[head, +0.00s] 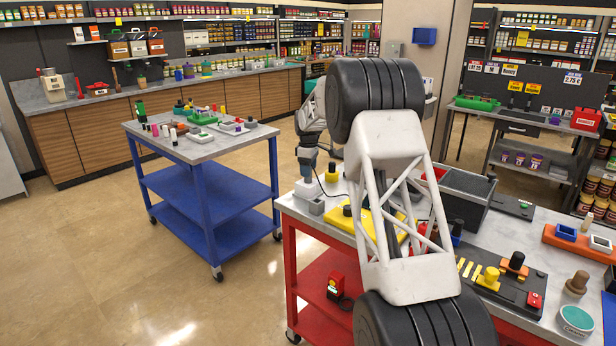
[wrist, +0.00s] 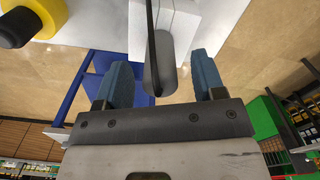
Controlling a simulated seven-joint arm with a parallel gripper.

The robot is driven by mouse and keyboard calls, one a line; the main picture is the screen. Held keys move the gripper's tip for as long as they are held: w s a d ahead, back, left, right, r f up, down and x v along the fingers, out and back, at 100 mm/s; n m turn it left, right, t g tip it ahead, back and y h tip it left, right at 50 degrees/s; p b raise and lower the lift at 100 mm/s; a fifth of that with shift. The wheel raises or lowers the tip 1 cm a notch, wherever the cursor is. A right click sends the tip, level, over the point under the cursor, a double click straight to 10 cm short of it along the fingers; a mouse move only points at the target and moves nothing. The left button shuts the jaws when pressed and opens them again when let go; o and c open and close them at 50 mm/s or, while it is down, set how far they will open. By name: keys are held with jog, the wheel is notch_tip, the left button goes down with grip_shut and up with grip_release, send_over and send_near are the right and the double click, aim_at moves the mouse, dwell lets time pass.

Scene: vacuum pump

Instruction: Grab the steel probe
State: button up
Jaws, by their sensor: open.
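A dark grey, round-ended piece that looks like the steel probe (wrist: 168,68) shows in the wrist view, with a thin black strip or cable across it. It lies between the two blue fingers of my gripper (wrist: 161,62), with a gap on each side. It reaches up to a white block (wrist: 178,22), which seems to be its holder. In the head view my gripper (head: 307,165) points down just above a white and grey block (head: 310,200) at the left corner of the red cart. The probe itself cannot be made out there. The fingers are open.
A yellow device with a black knob (head: 347,211) stands right beside the block. A dark grey bin (head: 465,200) is further right on the red cart. A blue cart (head: 215,195) with small items stands to the left, with clear floor between.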

jog(key=shift+f, duration=1.15)
jog(key=c, duration=1.1)
jog(key=shift+o, duration=0.2)
jog(key=shift+r, duration=0.1)
jog(key=shift+r, duration=4.95)
